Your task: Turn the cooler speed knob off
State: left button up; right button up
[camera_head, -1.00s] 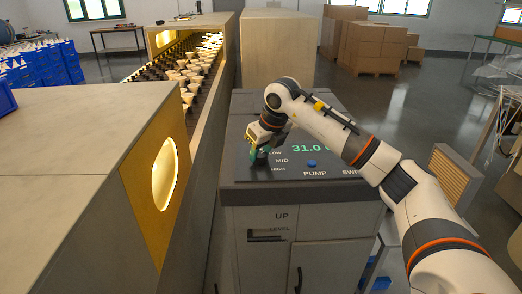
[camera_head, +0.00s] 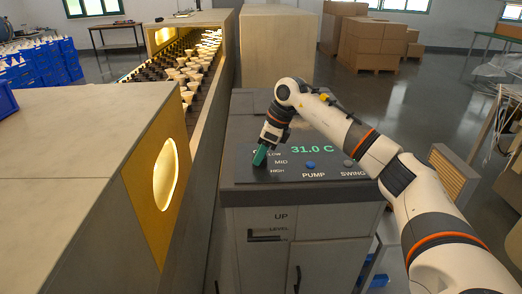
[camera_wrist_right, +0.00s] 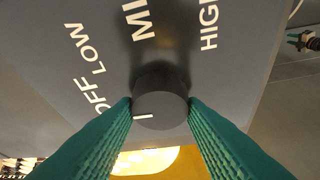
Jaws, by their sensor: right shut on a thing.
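The cooler speed knob (camera_wrist_right: 160,97) is a dark grey round knob on the cooler's top panel (camera_head: 330,172). In the right wrist view the green fingers of my right gripper (camera_wrist_right: 160,108) press on it from both sides. The knob's white mark lies on its left part and points left, towards the side of the OFF label (camera_wrist_right: 87,96). The LOW, MID and HIGH labels follow around the knob. In the head view my right gripper (camera_head: 260,156) covers the knob beside these labels. My left gripper is not in view.
The green display (camera_head: 312,149) reads 31.0 C. A blue PUMP button (camera_head: 311,164) and a grey SWING knob (camera_head: 349,163) sit to the right. Cardboard boxes (camera_head: 375,45) stand far behind.

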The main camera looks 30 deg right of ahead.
jog(key=shift+r, duration=0.1)
dwell(0.3)
jog(key=o, duration=1)
jog(key=b+v, duration=0.2)
jog(key=v, duration=1)
jog(key=shift+w, duration=0.15)
jog(key=shift+a, duration=0.1)
